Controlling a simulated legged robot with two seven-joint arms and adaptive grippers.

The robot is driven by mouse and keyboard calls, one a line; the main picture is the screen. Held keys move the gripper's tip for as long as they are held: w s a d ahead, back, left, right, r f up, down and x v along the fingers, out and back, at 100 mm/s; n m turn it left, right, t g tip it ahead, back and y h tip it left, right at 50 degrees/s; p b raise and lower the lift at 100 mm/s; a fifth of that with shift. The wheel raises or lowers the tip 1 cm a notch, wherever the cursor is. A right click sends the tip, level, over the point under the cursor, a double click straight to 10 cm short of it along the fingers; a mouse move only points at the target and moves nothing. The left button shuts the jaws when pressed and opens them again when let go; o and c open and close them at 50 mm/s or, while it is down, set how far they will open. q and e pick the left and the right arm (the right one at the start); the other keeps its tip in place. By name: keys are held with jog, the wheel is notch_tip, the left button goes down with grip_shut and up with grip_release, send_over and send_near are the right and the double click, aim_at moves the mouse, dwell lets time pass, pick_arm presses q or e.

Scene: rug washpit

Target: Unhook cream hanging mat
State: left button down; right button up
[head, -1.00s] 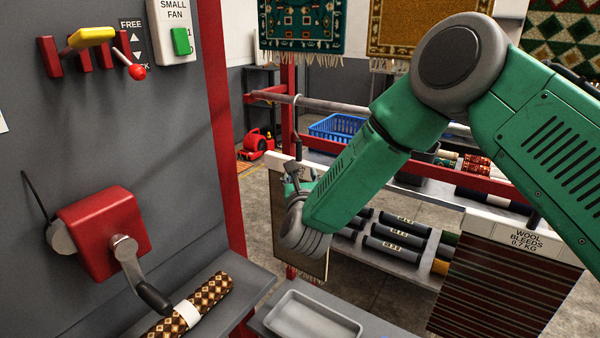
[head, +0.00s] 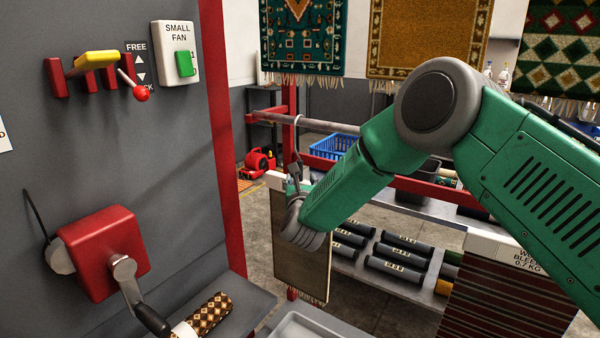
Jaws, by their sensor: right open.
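The cream hanging mat (head: 312,275) hangs upright in the middle of the head view, with a pale header bar at its top and a fringe at its bottom. A hook (head: 297,140) runs down to it from a grey rail. My right arm comes in from the right, and its wrist covers part of the mat's upper half. My right gripper (head: 294,178) is open at the mat's top edge, just below the hook. Its fingers are small and partly hidden, so I cannot tell whether they touch the mat. My left gripper is out of view.
A grey panel at left carries a red crank box (head: 103,252), a lever and a fan switch (head: 185,64). A patterned roll (head: 212,312) lies below. A striped mat (head: 500,305) hangs at right. Dark rolls (head: 395,252) fill a shelf behind. Red posts stand near the mat.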

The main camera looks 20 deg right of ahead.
aim_at(300, 180)
jog(key=shift+w+d, duration=0.15)
jog(key=shift+w, duration=0.55)
jog(key=shift+b+x, duration=2.2)
jog(key=shift+x, duration=0.25)
grip_shut()
jog(key=shift+r, duration=0.15)
jog(key=shift+r+p, duration=0.35)
jog(key=shift+r, duration=1.8)
